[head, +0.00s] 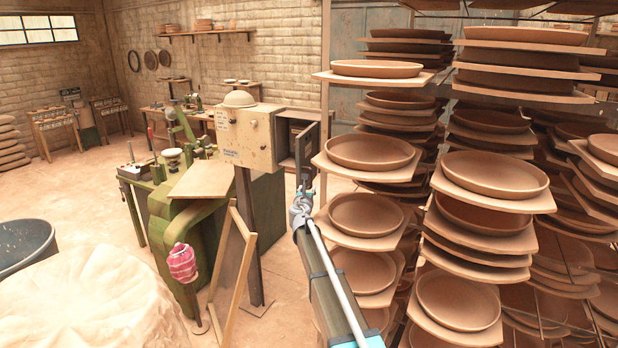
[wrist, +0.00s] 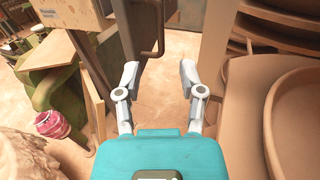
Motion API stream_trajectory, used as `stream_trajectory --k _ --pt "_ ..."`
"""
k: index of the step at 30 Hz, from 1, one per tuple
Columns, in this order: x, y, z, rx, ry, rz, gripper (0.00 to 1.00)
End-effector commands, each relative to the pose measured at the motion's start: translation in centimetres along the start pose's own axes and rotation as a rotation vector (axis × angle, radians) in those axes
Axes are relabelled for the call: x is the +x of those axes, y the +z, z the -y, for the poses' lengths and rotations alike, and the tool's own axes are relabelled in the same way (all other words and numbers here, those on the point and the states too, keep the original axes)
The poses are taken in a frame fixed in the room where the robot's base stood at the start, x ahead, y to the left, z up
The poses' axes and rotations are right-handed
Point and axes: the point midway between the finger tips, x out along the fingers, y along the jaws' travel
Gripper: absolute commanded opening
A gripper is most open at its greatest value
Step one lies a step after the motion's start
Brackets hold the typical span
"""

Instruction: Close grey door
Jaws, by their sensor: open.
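A grey door (head: 308,148) hangs open at the right side of a beige box cabinet (head: 248,135) on a post. Its dark edge and a bent bar handle (wrist: 160,35) show at the top of the wrist view. My gripper (head: 304,184) is just below the door in the head view. In the wrist view my gripper (wrist: 159,75) is open and empty, its fingers spread either side of bare floor. The handle's lower end lies just beyond the left fingertip; I cannot tell whether they touch.
Racks stacked with clay plates (head: 494,178) stand close on the right. A green machine (head: 215,215) and a leaning wooden frame (head: 232,262) are on the left. A pale mound (head: 90,300) fills the lower left. Some floor is clear below the door.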

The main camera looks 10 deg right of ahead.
Motion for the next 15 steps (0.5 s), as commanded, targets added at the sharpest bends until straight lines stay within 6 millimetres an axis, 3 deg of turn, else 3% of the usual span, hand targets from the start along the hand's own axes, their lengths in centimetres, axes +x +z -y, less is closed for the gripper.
stream_trajectory --k 15 --pt "7.7 0.0 -0.2 0.000 0.000 0.000 0.51"
